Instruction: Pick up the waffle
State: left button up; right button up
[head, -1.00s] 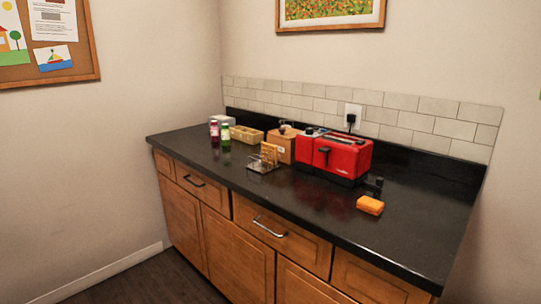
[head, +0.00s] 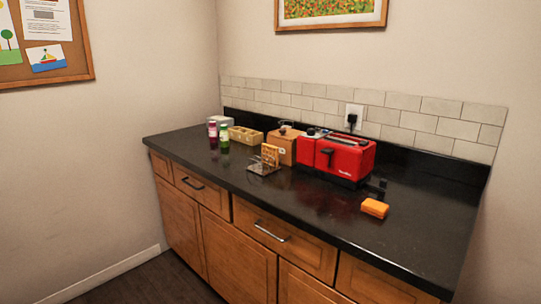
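A tan waffle-like piece (head: 270,155) stands upright in a small rack (head: 263,168) on the black counter, in front of the wooden box. It is small in the head view, so I cannot be sure it is the waffle. An orange block (head: 375,208) lies flat on the counter at the right, in front of the toaster; it looks more like a sponge or a packet. Neither of my grippers shows in the head view.
A red toaster (head: 343,158) stands against the back, by a wall outlet. Left of it are a wooden box (head: 284,147), a yellowish basket (head: 246,136) and two small bottles (head: 224,137). The right part of the black counter (head: 410,235) is clear. Wooden drawers (head: 285,242) are below.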

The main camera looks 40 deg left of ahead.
aim_at(269, 150)
jog(key=j+z, duration=0.25)
jog(key=j, duration=0.9)
jog(key=j+z, duration=0.3)
jog(key=j, duration=0.85)
